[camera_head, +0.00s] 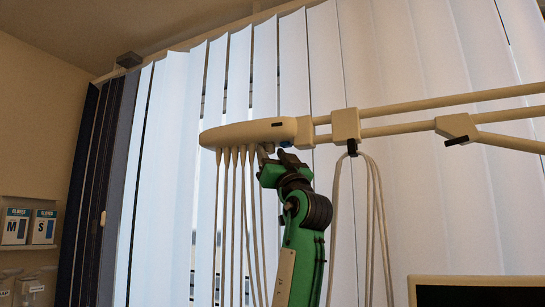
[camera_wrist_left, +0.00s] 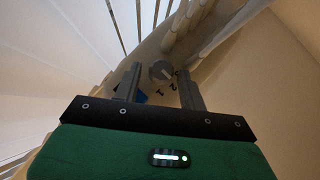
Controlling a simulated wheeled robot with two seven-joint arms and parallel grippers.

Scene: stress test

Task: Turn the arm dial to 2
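The beige arm unit (camera_head: 248,132) hangs at the end of a jointed support arm, with several cables from its underside. In the left wrist view its small round grey dial (camera_wrist_left: 161,70) shows, with dark numbers, seemingly 1, 2 and 3, printed beside it. I cannot tell surely which number it points to. My left gripper (camera_head: 279,154), on a green arm, is just below the unit. In the left wrist view its fingers (camera_wrist_left: 158,75) are open, one on each side of the dial; contact cannot be told. The dial is hidden in the head view. My right gripper is not in view.
Beige support bars (camera_head: 430,103) run off right, with looped cables (camera_head: 368,220) hanging beside my arm. Vertical blinds (camera_head: 440,200) cover the window behind. Glove boxes (camera_head: 28,226) stand on a shelf at left. A screen's top edge (camera_head: 470,281) shows lower right.

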